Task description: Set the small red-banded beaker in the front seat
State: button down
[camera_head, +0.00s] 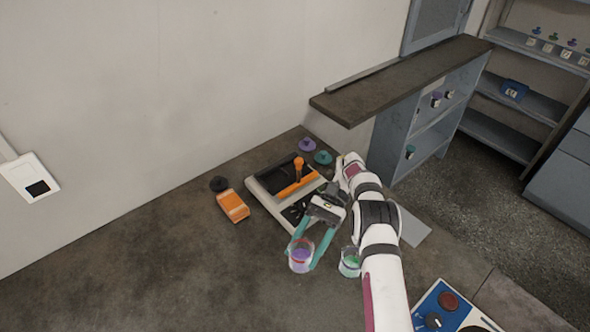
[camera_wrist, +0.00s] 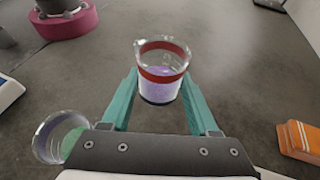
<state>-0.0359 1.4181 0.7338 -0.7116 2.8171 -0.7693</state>
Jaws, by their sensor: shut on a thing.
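The small red-banded beaker (camera_wrist: 161,75) is clear glass with a purple content and a red band near its rim. My gripper (camera_wrist: 160,100) is shut on it, with a teal finger on each side. In the head view my gripper (camera_head: 301,254) holds the beaker (camera_head: 300,261) upright, in front of the grey device; whether it touches the bench is unclear. The device (camera_head: 262,200) has a dark top, an orange bar and an orange knob. I cannot make out which part is the front seat, as my arm covers some of the device.
A second beaker (camera_head: 349,264) with green content stands close to the right. An orange block (camera_head: 233,206) and a black knob-like piece (camera_head: 219,184) lie left of the device. Purple (camera_head: 307,145) and teal (camera_head: 323,157) pieces lie behind. A blue control box (camera_head: 447,306) is front right. The left bench is clear.

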jog(key=w+a+r+m+t+y, duration=0.1)
jog(key=w+m, duration=0.1)
jog(key=w+a+r+m+t+y, duration=0.1)
jog(key=w+r+m+t+y, duration=0.1)
jog(key=w, duration=0.1)
jog(key=w+a+r+m+t+y, duration=0.1)
jog(key=w+y, duration=0.1)
jog(key=w, duration=0.1)
jog(key=shift+w+r+m+t, duration=0.25)
jog(key=shift+m+t, duration=0.15)
jog(key=w+d+r+m+t+y, duration=0.2)
jog(key=w+r+m+t, duration=0.4)
jog(key=w+r, duration=0.35)
jog(key=w+d+f+m+t+h, duration=0.1)
jog(key=w+d+f+m+t, duration=0.1)
jog(key=w+d+m+t, duration=0.5)
jog(key=n, duration=0.2)
send_near(286, 161)
jog(key=shift+g, duration=0.3)
jog(key=a, duration=0.1)
jog(key=w+a+r, duration=0.2)
jog(key=a, duration=0.1)
jog(key=shift+r, duration=0.25)
notch_tip(286, 161, down, 4)
jog(key=shift+a+f, duration=0.15)
jog(key=shift+c, duration=2.2)
grip_release()
